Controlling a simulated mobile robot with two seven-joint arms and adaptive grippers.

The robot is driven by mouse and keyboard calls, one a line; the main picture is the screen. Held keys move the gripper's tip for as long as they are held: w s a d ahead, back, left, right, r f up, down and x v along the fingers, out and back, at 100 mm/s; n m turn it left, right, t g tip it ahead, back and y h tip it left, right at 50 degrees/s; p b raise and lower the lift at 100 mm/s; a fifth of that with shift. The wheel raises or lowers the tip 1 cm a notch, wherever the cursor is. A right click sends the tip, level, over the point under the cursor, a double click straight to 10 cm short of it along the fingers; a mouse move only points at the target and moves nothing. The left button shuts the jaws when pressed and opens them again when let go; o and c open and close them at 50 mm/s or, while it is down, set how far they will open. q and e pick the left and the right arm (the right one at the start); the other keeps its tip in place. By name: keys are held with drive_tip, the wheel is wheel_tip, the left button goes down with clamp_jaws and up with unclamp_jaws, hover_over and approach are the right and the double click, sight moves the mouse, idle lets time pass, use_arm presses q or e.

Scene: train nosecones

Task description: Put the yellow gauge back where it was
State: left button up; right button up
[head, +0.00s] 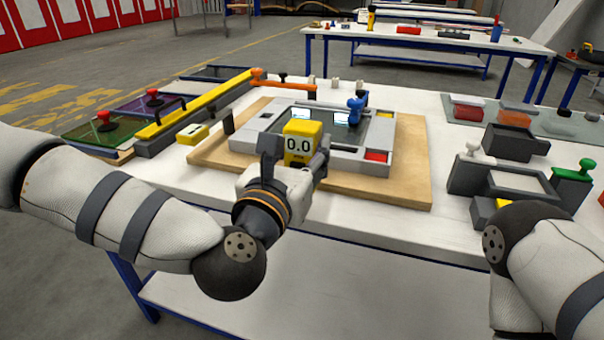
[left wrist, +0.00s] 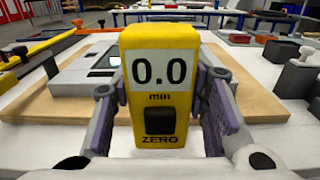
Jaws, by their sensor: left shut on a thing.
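The yellow gauge (head: 302,142) has a display reading 0.0. I cannot tell whether the gauge touches anything below. My right arm shows at the lower right, but its gripper is not visible.
A long yellow bar (head: 195,105) and a small yellow block (head: 193,133) are at the left. A blue clamp (head: 356,108) stands on the fixture. Grey blocks (head: 510,142) and a green-knobbed holder (head: 572,180) are at the right.

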use_arm(q)
drive_tip(key=shift+w+f, duration=0.3)
drive_tip(key=shift+w, duration=0.05)
drive_tip(key=shift+w+f, duration=0.2)
drive_tip(key=shift+f, duration=0.75)
drive_tip(key=shift+w+f, duration=0.15)
drive_tip(key=shift+f, duration=0.8)
use_arm(e)
drive_tip(key=shift+s+f, duration=0.3)
drive_tip(key=shift+f, duration=0.05)
use_arm(q)
drive_tip(key=shift+f+b, duration=0.2)
drive_tip(key=shift+b, duration=0.15)
drive_tip(key=o, duration=1.4)
drive_tip(key=shift+o, duration=0.2)
use_arm(e)
drive_tip(key=shift+s+f, duration=0.1)
